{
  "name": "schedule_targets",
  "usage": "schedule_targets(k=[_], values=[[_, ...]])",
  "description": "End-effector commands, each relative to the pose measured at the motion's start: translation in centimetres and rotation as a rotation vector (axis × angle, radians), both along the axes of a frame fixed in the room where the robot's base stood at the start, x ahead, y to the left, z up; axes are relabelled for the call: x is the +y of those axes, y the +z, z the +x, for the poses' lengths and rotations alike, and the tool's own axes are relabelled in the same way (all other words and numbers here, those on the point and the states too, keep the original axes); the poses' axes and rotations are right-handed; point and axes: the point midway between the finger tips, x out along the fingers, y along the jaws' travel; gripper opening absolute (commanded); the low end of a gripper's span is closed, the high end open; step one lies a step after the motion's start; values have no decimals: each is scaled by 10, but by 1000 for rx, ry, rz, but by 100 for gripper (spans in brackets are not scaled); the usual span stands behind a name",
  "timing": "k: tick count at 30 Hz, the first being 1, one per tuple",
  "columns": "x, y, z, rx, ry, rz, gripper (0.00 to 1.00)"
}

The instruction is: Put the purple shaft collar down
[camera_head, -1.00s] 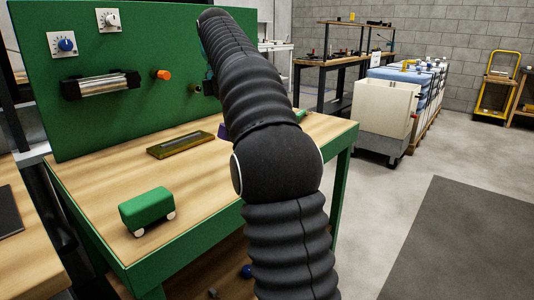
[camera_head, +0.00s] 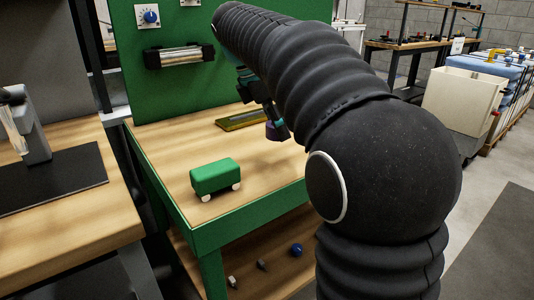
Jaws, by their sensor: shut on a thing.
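The purple shaft collar (camera_head: 273,132) shows in the head view at my gripper (camera_head: 277,122), low over the wooden top of the green workbench (camera_head: 262,170). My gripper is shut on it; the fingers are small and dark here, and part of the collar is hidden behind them. I cannot tell whether the collar touches the bench top. My black ribbed arm covers the right part of the bench.
A green toy-like wagon (camera_head: 215,178) stands near the bench's front left. A yellow-framed flat tray (camera_head: 242,120) lies behind the collar, before the green panel (camera_head: 180,85). The wood between wagon and collar is bare. Another bench (camera_head: 85,215) stands at left.

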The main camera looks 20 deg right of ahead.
Motion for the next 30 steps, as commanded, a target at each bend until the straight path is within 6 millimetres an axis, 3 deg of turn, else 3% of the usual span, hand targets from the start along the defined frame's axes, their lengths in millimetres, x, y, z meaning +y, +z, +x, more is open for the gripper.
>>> schedule_targets(k=[3,9,14,21,30], values=[[21,-14,-4,2,4,0,10],[38,-23,-7,0,1,0,10],[38,-33,-7,0,-1,0,10],[38,-63,-7,1,-1,0,10],[38,-64,-7,-1,-2,1,10]])
